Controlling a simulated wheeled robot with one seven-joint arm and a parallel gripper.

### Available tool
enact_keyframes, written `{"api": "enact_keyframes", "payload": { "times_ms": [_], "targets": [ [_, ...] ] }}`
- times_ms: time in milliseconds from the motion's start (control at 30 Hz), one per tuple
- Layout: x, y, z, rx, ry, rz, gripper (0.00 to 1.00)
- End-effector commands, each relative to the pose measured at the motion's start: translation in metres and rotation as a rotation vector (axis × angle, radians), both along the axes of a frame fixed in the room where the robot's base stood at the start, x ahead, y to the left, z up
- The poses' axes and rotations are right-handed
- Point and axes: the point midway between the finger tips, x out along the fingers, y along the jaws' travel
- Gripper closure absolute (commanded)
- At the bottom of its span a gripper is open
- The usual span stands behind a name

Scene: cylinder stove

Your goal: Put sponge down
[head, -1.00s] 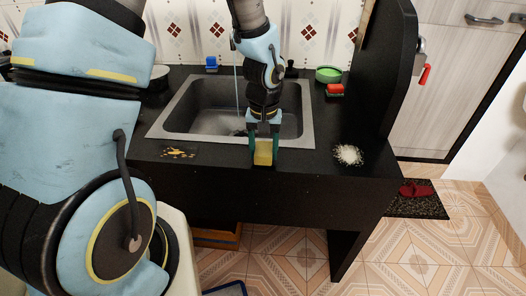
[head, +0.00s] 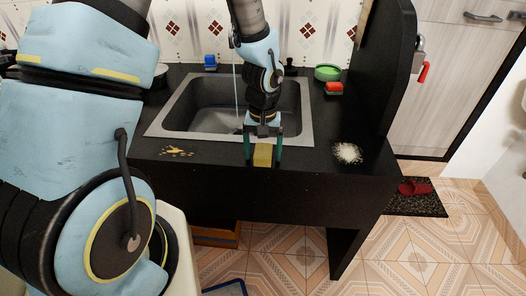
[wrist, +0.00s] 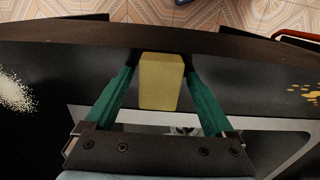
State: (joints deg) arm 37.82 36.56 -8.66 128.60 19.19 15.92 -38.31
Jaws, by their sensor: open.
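A yellow sponge (head: 262,155) stands at the front edge of the black counter, in front of the sink. It shows in the wrist view (wrist: 160,82) between the two green fingers, with a gap on each side. My gripper (head: 263,158) is open around the sponge and not pressing on it. In the wrist view the gripper (wrist: 160,88) has its fingers spread on both sides of the sponge. The sponge's underside is hidden, so its contact with the counter is not directly visible.
A metal sink (head: 305,120) lies behind, with water running from its tap. Yellow crumbs (head: 176,151) lie left and a white pile (head: 347,153) right on the counter.

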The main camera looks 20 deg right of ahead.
Motion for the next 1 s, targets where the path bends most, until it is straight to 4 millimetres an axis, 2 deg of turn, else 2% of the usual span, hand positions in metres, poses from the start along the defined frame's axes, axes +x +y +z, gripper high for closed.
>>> {"api": "enact_keyframes", "payload": {
  "times_ms": [167, 267, 500, 700, 833, 1000],
  "targets": [
    [0.001, 0.0, 0.009, -0.001, -0.002, 0.002, 0.12],
    [0.001, 0.0, 0.023, -0.003, -0.003, 0.002, 0.12],
    [0.002, 0.0, 0.072, -0.004, -0.006, 0.002, 0.12],
    [0.001, 0.0, 0.105, -0.003, -0.004, 0.001, 0.12],
    [0.0, 0.0, 0.118, -0.001, -0.002, 0.001, 0.12],
    [0.0, 0.0, 0.123, 0.0, -0.001, 0.0, 0.12]
  ]
}}
